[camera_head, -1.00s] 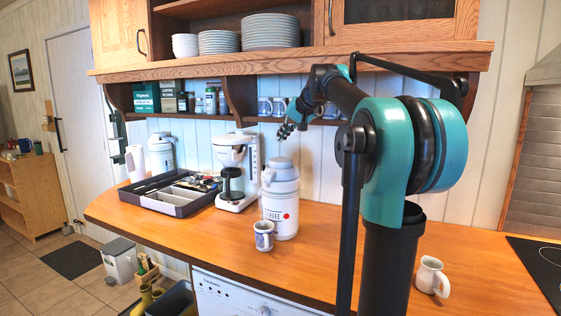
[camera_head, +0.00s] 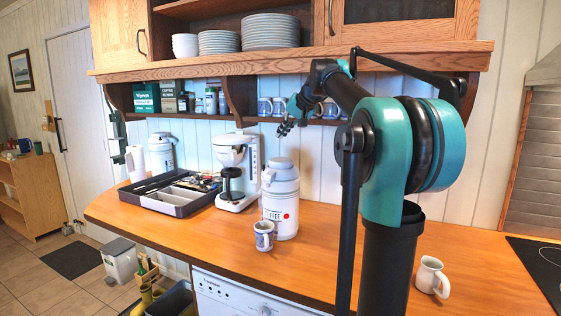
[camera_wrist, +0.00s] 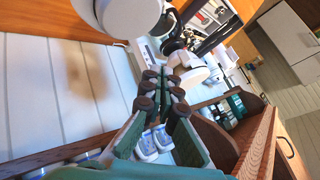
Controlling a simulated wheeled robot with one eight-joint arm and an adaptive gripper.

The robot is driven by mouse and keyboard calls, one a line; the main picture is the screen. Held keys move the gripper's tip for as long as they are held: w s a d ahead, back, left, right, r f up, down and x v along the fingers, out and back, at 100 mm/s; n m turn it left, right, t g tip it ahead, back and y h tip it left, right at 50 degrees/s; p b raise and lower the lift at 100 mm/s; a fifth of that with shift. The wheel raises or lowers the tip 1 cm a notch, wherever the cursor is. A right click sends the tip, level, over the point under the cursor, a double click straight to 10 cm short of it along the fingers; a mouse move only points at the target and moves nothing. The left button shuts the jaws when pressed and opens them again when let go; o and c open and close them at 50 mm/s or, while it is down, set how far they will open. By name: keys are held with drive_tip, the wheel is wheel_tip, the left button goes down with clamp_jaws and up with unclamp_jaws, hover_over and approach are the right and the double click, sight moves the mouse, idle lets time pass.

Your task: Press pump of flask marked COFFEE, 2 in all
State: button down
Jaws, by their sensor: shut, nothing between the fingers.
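The white flask marked COFFEE (camera_head: 280,208) stands upright on the wooden counter, with a red dot beside its lettering and a grey-white pump top. My gripper (camera_head: 281,133) is above the flask top, with a visible gap between them. In the wrist view my fingers (camera_wrist: 172,76) are together and hold nothing. A white rounded body at the top of the wrist view (camera_wrist: 130,14) looks like the flask's upper part. A second flask (camera_head: 162,153) stands at the back left, its label not readable.
A patterned mug (camera_head: 264,236) stands directly in front of the flask. A white coffee machine (camera_head: 238,172) and a dark utensil tray (camera_head: 172,207) are to its left. Mugs sit on the low shelf behind my gripper. A white mug (camera_head: 431,277) is at right.

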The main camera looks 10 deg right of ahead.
sight(279, 159)
drive_tip(key=shift+f, duration=3.1)
drive_tip(key=shift+f, duration=0.15)
drive_tip(key=shift+f, duration=0.25)
drive_tip(key=shift+f, duration=1.05)
drive_tip(key=shift+r, duration=1.45)
drive_tip(key=shift+r, duration=2.55)
